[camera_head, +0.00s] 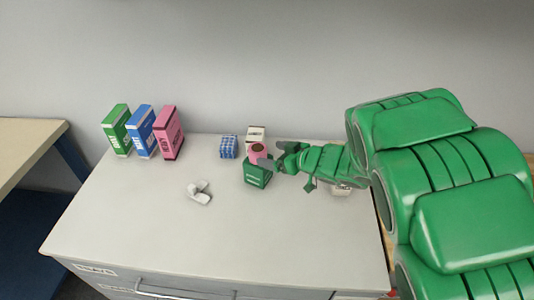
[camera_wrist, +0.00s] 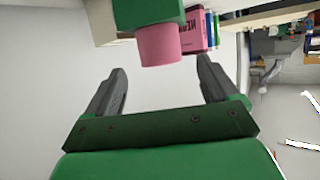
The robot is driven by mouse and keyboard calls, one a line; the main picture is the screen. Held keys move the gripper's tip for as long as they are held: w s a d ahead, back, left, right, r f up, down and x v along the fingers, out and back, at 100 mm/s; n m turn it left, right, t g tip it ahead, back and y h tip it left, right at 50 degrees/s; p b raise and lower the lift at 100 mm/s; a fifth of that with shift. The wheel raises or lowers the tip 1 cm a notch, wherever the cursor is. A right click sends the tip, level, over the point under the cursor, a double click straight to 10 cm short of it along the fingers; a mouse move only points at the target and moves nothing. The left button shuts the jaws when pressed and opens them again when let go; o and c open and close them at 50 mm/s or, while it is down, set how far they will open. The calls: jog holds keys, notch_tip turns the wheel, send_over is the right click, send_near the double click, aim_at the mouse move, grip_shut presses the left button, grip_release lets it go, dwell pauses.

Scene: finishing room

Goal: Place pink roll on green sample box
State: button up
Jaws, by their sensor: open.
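The pink roll (camera_head: 258,151) stands on top of the green sample box (camera_head: 257,176), near the middle of the grey cabinet top. My gripper (camera_head: 273,154) is just to the right of the roll, and its dark fingers partly overlap it in the head view. In the wrist view the roll (camera_wrist: 160,46) meets the green box (camera_wrist: 148,12) at the top of the picture. It lies beyond the tips of the two spread fingers (camera_wrist: 161,64), with nothing held between them. The wrist picture appears upside down.
Green (camera_head: 117,131), blue (camera_head: 141,132) and pink (camera_head: 168,133) upright boxes stand at the back left. A blue checkered block (camera_head: 228,147) and a white box (camera_head: 256,133) are behind the green box. A small white object (camera_head: 199,193) lies left of centre. The front is clear.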

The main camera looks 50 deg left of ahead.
jog(key=v, duration=0.7)
jog(key=shift+d+r, duration=0.15)
jog(key=shift+d, duration=0.15)
jog(key=shift+w, duration=0.1)
